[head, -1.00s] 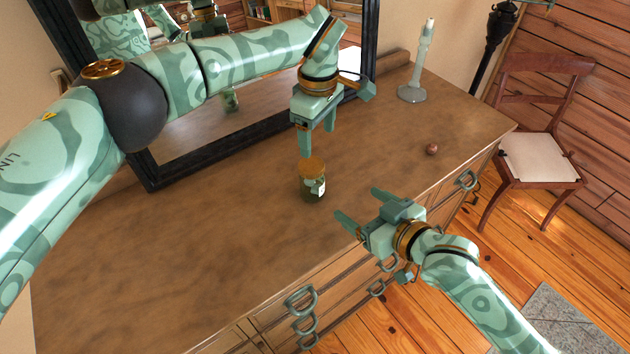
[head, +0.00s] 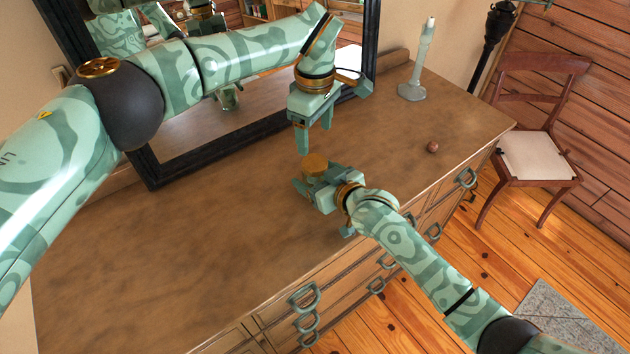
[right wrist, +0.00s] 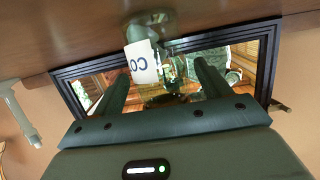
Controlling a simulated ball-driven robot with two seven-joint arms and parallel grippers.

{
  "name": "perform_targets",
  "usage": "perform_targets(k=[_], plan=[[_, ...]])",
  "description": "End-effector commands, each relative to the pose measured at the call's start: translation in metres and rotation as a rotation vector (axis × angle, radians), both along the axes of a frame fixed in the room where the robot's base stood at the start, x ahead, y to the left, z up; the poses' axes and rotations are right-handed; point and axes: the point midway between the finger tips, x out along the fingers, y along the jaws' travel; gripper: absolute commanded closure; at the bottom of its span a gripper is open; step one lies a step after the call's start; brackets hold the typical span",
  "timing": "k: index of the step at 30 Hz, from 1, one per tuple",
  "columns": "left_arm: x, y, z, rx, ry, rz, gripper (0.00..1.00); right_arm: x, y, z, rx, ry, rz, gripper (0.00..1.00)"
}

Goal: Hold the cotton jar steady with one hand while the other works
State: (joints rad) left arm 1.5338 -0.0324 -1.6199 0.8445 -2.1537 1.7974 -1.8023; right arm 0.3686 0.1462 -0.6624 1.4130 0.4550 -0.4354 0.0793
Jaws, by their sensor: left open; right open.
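The cotton jar (head: 314,163) stands upright on the wooden dresser; in the head view its gold-brown lid shows and my right gripper hides most of its body. In the right wrist view the glass jar (right wrist: 152,27) appears upside down, with a white label reading "CO". My right gripper (head: 311,180) is open at the jar from the front; in its wrist view the jar is roughly between the two fingers, and I cannot tell if they touch it. My left gripper (head: 316,134) is open and empty, pointing down above and just behind the lid.
A black-framed mirror (head: 155,175) stands at the back of the dresser (head: 190,240). A pale green candlestick (head: 411,92) and a small brown ball (head: 432,147) are to the right. A chair (head: 540,155) stands beyond. The dresser top's left part is clear.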

Motion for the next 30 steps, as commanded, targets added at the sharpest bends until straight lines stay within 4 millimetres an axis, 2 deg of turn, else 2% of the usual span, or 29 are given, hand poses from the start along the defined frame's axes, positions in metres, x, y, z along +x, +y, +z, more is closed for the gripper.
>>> perform_targets(k=[13,21,26,30], plan=[[0.0001,0.0001,0.0000,0.000,0.000,0.000,0.30,0.0062,0.0051,-0.0027,0.000,0.000,0.001,0.24],[0.0001,0.0001,0.0000,0.000,0.000,0.000,0.30,0.0062,0.0050,-0.0027,0.000,0.000,0.000,0.99],[0.0001,0.0001,0.0000,0.000,0.000,0.073,0.30,0.0061,0.0050,-0.0027,0.000,0.000,0.001,1.00],[0.0001,-0.0001,0.0000,0.000,0.000,0.333,0.30,0.0060,0.0050,-0.0028,0.000,0.000,0.001,1.00]])
